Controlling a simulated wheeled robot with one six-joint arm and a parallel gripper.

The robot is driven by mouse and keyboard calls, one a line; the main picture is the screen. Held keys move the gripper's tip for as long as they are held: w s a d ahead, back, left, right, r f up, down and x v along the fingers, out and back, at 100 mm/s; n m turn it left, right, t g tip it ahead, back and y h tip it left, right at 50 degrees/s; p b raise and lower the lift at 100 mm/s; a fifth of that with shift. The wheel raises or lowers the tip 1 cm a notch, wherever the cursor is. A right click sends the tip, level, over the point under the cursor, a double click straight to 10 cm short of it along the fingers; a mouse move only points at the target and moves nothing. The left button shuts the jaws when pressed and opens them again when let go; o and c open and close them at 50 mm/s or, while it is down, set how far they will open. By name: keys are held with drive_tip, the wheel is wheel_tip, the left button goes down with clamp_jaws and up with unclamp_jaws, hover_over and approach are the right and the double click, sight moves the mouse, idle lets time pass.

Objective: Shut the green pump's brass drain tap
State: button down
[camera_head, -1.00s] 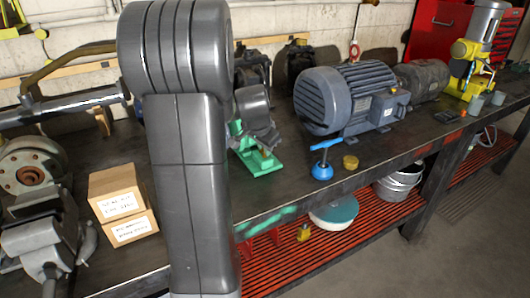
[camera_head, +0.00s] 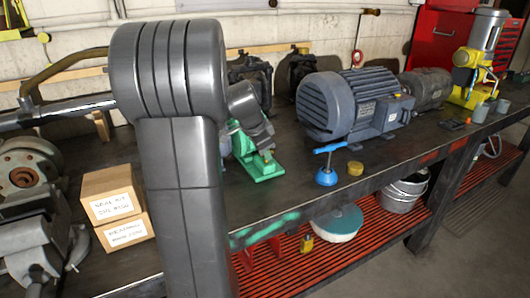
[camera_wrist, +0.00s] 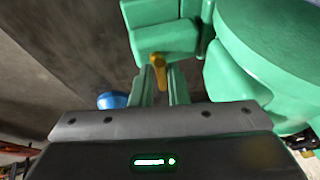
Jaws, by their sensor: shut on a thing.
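The green pump (camera_wrist: 262,45) fills the upper right of the wrist view. Its brass drain tap (camera_wrist: 159,66) sticks out below a green block at the upper middle. My gripper (camera_wrist: 162,84) is shut on the tap, with one finger on each side of its handle. In the head view the green pump (camera_head: 262,168) shows only in part behind my arm. The tap and my gripper are hidden there.
A blue-handled tool (camera_head: 326,176) and a small brass-coloured cap (camera_head: 355,168) stand right of the pump. A large grey motor (camera_head: 345,105) is behind them. Two stacked cardboard boxes (camera_head: 112,207) stand to the left. The bench's front edge is close.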

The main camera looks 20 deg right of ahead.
drive_tip(key=shift+r, duration=0.1)
drive_tip(key=c, duration=1.4)
unclamp_jaws()
drive_tip(key=shift+c, duration=0.2)
drive_tip(key=v, duration=1.3)
drive_tip(key=shift+a+r, duration=0.2)
drive_tip(key=shift+r, duration=0.1)
drive_tip(key=shift+f, duration=0.1)
drive_tip(key=x, duration=1.3)
drive_tip(key=shift+d+f, duration=0.2)
drive_tip(key=shift+f, duration=0.1)
drive_tip(key=shift+r, duration=0.15)
